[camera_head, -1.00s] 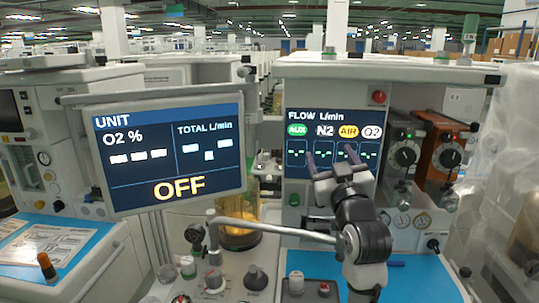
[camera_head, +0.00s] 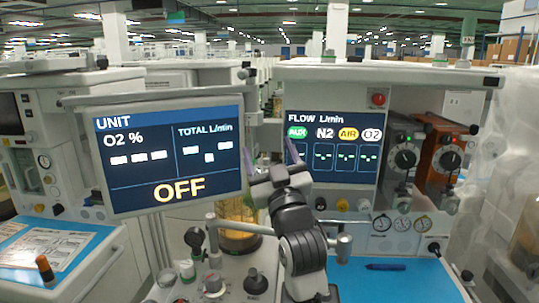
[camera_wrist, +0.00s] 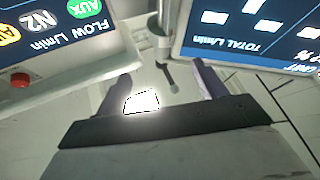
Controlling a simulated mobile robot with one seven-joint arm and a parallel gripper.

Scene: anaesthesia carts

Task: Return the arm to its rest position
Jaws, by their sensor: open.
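My gripper (camera_head: 270,162) is open and empty in the head view. It is raised in front of the gap between the unit screen (camera_head: 172,160) and the flow screen (camera_head: 333,147), its fingers pointing up and away. My arm rises from the bottom of the picture and hides part of the glass canister behind it. In the wrist view my two fingers (camera_wrist: 165,90) stand apart with nothing between them. The flow screen shows at the upper left there, and the unit screen at the upper right.
A metal bar (camera_head: 240,227) crosses behind my arm. Knobs (camera_head: 213,284) stand on the worktop left of it. A blue mat (camera_head: 400,280) with a dark blue pen (camera_head: 385,267) lies to the right. Grey and orange vaporizers (camera_head: 438,158) hang at the right.

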